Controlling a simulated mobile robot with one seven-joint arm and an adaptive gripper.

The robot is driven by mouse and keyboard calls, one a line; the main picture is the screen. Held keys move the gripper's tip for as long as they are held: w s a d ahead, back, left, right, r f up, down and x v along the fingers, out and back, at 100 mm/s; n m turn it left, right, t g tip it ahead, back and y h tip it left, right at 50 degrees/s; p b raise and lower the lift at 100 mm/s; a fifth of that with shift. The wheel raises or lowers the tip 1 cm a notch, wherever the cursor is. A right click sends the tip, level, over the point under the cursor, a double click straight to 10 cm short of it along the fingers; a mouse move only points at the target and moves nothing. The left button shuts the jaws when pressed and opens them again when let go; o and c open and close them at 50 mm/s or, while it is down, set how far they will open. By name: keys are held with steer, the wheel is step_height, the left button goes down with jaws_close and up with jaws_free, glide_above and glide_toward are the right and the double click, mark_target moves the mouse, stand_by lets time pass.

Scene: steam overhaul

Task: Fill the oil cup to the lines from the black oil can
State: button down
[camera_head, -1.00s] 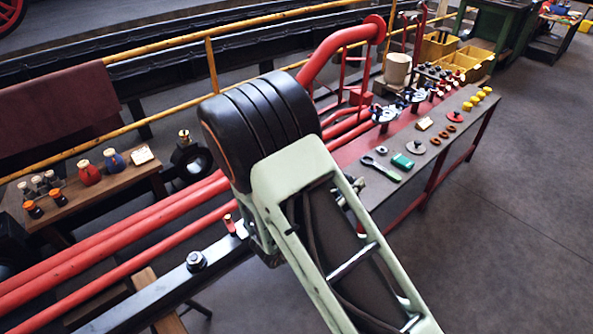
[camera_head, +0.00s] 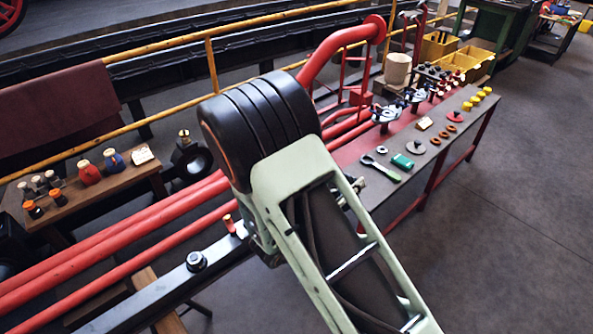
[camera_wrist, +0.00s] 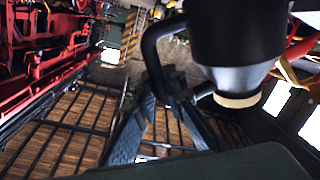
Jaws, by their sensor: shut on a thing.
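My gripper (camera_wrist: 160,98) shows in the wrist view, with its fingers shut on the handle of the black oil can (camera_wrist: 237,38). The can's dark body fills the upper right of that view, with a pale cream band at its lower end. The can's spout tip is not clearly seen. In the head view my arm covers the middle, and neither the gripper nor the held can shows. A small red fitting with a brass top (camera_head: 229,223) stands on the dark bar beside my arm. I cannot tell whether it is the oil cup, and no fill lines are visible.
A wooden bench (camera_head: 100,203) at left carries red and blue bottles and orange-capped jars. A long grey bench (camera_head: 420,178) at right holds a spoon-shaped tool, a green block, rings and yellow-topped items. Red pipes (camera_head: 120,238) and a yellow railing (camera_head: 211,66) run alongside. The floor at right is clear.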

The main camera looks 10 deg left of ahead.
stand_by(0.5)
steer(key=f+b, duration=0.1)
steer(key=b, duration=0.1)
steer(key=f+m+b, duration=0.1)
steer(key=f+b, duration=0.1)
steer(key=b, duration=0.1)
steer(key=f+m+b, duration=0.1)
steer(key=f+b, duration=0.1)
steer(key=shift+s+d+f+t+b, duration=0.2)
steer(key=shift+s+d+t+b, duration=0.1)
steer(key=shift+s+d, duration=0.05)
steer(key=f+m+b, duration=0.1)
steer(key=b, duration=0.2)
steer(key=f+m+b, duration=0.1)
steer(key=f+b, duration=0.1)
steer(key=f+m+b, duration=0.1)
steer(key=m+b, duration=0.1)
steer(key=b, duration=0.1)
steer(key=shift+w+a+f+b, duration=0.35)
steer(key=shift+a, duration=0.05)
